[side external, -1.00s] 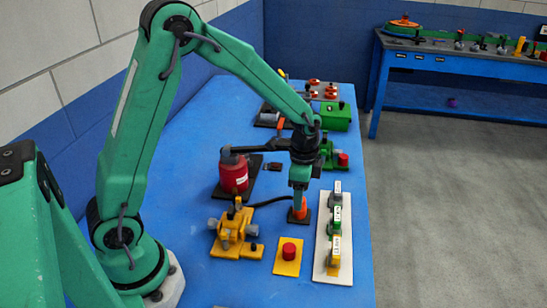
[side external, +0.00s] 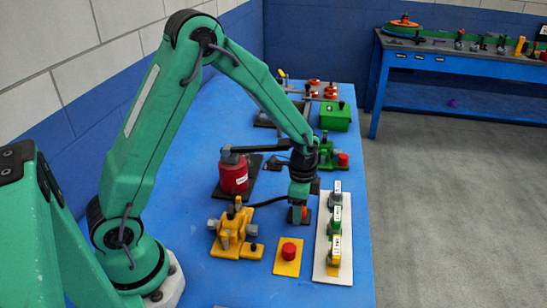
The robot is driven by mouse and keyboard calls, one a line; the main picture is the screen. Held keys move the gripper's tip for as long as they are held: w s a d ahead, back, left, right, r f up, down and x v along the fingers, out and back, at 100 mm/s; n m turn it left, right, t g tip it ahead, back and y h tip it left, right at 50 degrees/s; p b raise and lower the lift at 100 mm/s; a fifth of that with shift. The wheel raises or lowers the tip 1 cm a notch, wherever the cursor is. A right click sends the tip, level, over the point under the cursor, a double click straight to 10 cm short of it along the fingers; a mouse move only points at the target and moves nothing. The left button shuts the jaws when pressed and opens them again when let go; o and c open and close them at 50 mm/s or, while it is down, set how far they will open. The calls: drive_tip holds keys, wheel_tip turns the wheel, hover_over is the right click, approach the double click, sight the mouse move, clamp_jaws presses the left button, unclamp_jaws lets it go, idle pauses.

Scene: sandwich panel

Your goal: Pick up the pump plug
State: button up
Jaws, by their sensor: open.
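The yellow pump (side external: 232,228) stands on the blue bench, with a dark cable (side external: 268,201) running right from it. The cable reaches a small orange piece (side external: 304,213), which looks like the pump plug, on a dark base. My gripper (side external: 298,218) points down over this orange piece, its fingers low around or in front of it. The jaws are open. The gripper hides most of the orange piece, and I cannot tell whether a finger touches it.
A white strip (side external: 320,266) with several labelled green, yellow and grey blocks lies close on the right. A red button on a yellow plate (side external: 281,268) is in front. A red canister (side external: 234,176) stands behind left. A green box (side external: 335,118) is farther back.

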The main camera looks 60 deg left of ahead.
drive_tip(key=c, duration=1.1)
drive_tip(key=shift+r, duration=0.1)
drive_tip(key=shift+r, duration=0.85)
wheel_tip(320, 180, up, 2)
drive_tip(key=shift+r, duration=0.15)
drive_tip(key=s+d+r, duration=0.2)
drive_tip(key=d, duration=0.1)
drive_tip(key=s+d+r, duration=0.2)
drive_tip(key=d, duration=0.1)
drive_tip(key=s+d+r, duration=0.2)
drive_tip(key=d, duration=0.1)
drive_tip(key=shift+s+d+r, duration=0.15)
drive_tip(key=shift+d+r, duration=0.25)
drive_tip(key=s+a, duration=0.2)
drive_tip(key=s, duration=0.1)
drive_tip(key=s+a+f+m, duration=0.1)
drive_tip(key=s+a, duration=0.1)
drive_tip(key=s, duration=0.2)
drive_tip(key=s+a+m, duration=0.1)
drive_tip(key=s+a, duration=0.1)
drive_tip(key=s, duration=0.1)
drive_tip(key=shift+s+a+f, duration=0.15)
drive_tip(key=shift+a+f, duration=0.15)
drive_tip(key=shift+f, duration=0.05)
